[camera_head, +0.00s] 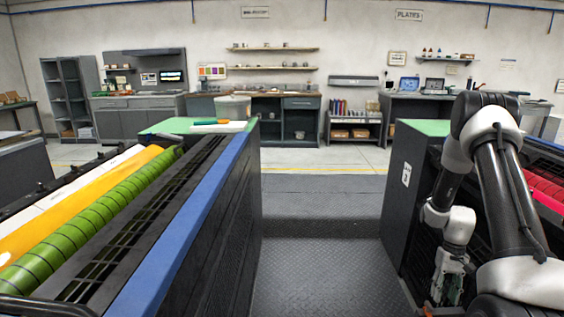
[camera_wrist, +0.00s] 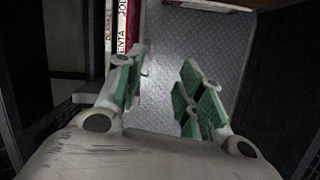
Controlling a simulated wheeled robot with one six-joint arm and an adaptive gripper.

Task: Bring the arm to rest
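My arm (camera_head: 505,185) stands at the right of the head view, bent, with its forearm reaching down. My gripper (camera_head: 447,285) hangs low by the side of the dark right-hand unit (camera_head: 396,195). In the wrist view my gripper (camera_wrist: 163,92) has its green-padded fingers spread apart, with nothing between them. Behind the fingers is a grey tread-plate surface (camera_wrist: 190,50).
A red and white lettered label (camera_wrist: 124,32) shows close by the left finger. The tread-plate aisle (camera_head: 315,240) between the units is clear. Benches line the back wall.

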